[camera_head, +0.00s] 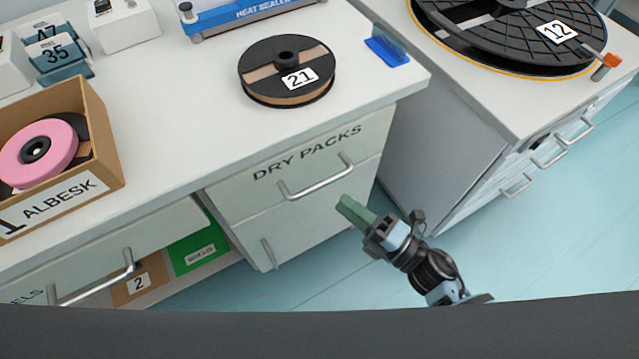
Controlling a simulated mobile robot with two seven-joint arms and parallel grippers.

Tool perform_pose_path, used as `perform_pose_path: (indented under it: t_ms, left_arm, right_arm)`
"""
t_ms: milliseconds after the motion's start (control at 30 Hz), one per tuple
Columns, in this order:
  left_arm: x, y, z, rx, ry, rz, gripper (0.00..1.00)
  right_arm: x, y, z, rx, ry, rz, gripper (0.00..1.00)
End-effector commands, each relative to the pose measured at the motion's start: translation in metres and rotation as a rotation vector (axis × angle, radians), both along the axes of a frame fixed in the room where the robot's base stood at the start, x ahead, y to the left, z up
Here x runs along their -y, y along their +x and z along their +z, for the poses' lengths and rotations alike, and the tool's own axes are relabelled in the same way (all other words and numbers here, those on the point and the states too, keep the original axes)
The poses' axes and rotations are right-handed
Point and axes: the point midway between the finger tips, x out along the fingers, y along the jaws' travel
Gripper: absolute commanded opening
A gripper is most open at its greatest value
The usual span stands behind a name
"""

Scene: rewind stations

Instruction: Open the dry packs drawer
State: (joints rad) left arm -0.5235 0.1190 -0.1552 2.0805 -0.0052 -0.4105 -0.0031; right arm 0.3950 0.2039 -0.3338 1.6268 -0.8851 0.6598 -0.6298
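The dry packs drawer (238,196) is the upper front in the pale cabinet under the worktop, labelled DRY PACKS. It looks shut, its front in line with the cabinet. Its silver bar handle (318,184) runs across the front. My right gripper (350,210), with green fingers, is just right of and below the handle's right end in the picture. It appears apart from the handle, with nothing visible in it. Its fingers overlap in this view, so their opening does not show. My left gripper is out of view.
A lower front with an upright handle (268,253) is below. A drawer handle (90,278) sticks out at left. A spool 21 (265,88) and an ALBESK box (108,140) stand on the worktop (190,120). The floor (520,240) at right is clear.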

Motion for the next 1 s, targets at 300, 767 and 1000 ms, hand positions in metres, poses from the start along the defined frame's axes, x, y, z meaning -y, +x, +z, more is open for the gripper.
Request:
perform_pose_path:
  t_ms: [300, 767, 1000]
  left_arm:
    - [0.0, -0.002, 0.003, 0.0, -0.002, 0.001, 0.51]
    - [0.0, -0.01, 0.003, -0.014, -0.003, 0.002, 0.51]
    - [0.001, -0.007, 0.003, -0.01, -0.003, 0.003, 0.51]
  right_arm:
    - [-0.027, 0.022, 0.008, -0.001, 0.005, -0.002, 0.34]
    - [-0.06, 0.048, 0.015, -0.004, 0.004, -0.002, 0.34]
    - [-0.06, 0.048, 0.014, -0.004, 0.004, -0.002, 0.33]
